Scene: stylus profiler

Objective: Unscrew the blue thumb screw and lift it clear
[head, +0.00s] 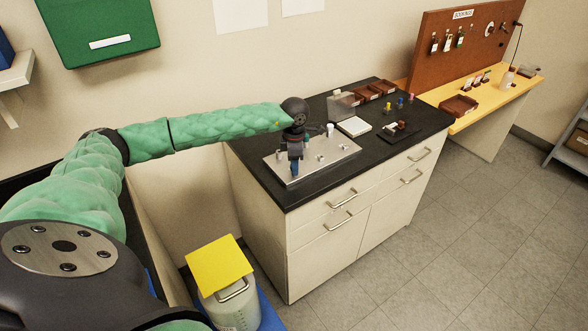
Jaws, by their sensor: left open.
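My left arm in its green sleeve reaches from the left to the black bench. My left gripper (295,158) points down over the left part of a silver metal plate (331,158) and is open. A small dark blue part (295,169) shows directly below it, near the plate's front left. It looks like the blue thumb screw, but is too small to tell for certain, or whether the fingers stand around it or touch it. The gripper hides the plate behind it. My right gripper is out of view.
A yellow-lidded bin (220,264) stands at the bench's left.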

